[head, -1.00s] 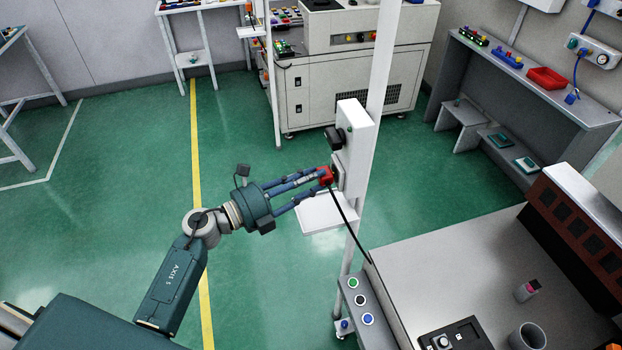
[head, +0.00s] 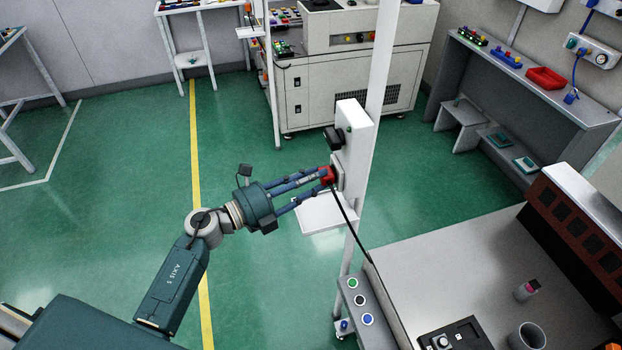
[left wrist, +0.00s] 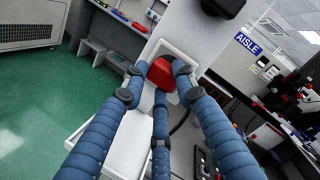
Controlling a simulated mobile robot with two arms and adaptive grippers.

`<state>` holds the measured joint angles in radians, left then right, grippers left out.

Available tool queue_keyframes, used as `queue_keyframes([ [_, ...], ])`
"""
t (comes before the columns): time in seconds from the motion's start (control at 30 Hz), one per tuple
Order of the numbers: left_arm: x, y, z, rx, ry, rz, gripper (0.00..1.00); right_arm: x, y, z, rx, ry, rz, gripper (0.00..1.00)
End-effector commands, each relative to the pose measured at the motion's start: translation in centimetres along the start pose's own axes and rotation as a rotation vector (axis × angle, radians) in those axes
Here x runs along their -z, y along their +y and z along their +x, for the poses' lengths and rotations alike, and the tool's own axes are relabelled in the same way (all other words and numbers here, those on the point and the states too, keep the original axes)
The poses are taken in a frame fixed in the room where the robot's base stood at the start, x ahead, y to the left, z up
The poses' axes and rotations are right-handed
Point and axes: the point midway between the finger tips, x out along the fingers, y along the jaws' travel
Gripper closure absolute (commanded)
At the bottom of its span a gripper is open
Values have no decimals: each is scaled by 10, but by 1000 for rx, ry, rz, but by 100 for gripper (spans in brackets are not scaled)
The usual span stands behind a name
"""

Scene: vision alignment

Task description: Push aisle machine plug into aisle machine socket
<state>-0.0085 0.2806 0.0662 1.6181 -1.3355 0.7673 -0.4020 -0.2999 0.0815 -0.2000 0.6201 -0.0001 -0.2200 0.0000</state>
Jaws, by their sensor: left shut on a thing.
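The red aisle machine plug (head: 327,176) has a black cable hanging from it. My left gripper (head: 324,176) is shut on the plug, with blue fingers around it. The plug is up against the face of the white box on the post, where the aisle machine socket (head: 338,177) sits; only the socket's edge shows. I cannot tell how deep the plug is in. In the left wrist view the red plug (left wrist: 161,74) lies between the three blue fingers, in front of the pale socket plate. My right gripper is not in view.
A black knob (head: 333,138) juts from the white box above the plug. A small white shelf (head: 325,213) sits below it. A grey bench (head: 450,270) stands at the right, with a cup (head: 528,336). Green floor is free at the left.

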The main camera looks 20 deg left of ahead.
Motion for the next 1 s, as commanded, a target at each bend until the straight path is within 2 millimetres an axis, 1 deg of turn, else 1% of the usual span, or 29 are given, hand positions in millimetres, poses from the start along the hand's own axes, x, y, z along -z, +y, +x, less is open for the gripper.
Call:
queue_keyframes([
  [0.13, 0, -1, 3, 1, -1, 0, 100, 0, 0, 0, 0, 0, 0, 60],
  [0.17, 0, 0, 3, 0, -1, 0, 68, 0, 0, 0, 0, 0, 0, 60],
  [0.2, 0, 0, 3, 0, -1, 0, 61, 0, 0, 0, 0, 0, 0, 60],
  [0.27, 0, 0, 3, 0, -1, 0, 50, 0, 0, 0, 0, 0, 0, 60],
  [0.53, 1, 0, 2, 0, 0, 0, 50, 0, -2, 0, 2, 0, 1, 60],
  [0.67, 1, 0, -6, -2, 0, 1, 50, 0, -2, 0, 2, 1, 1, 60],
  [0.77, 2, 1, -21, -3, 1, 0, 50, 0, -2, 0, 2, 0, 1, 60],
  [1.0, 2, 2, -73, -5, 0, -1, 50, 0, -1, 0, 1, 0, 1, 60],
])
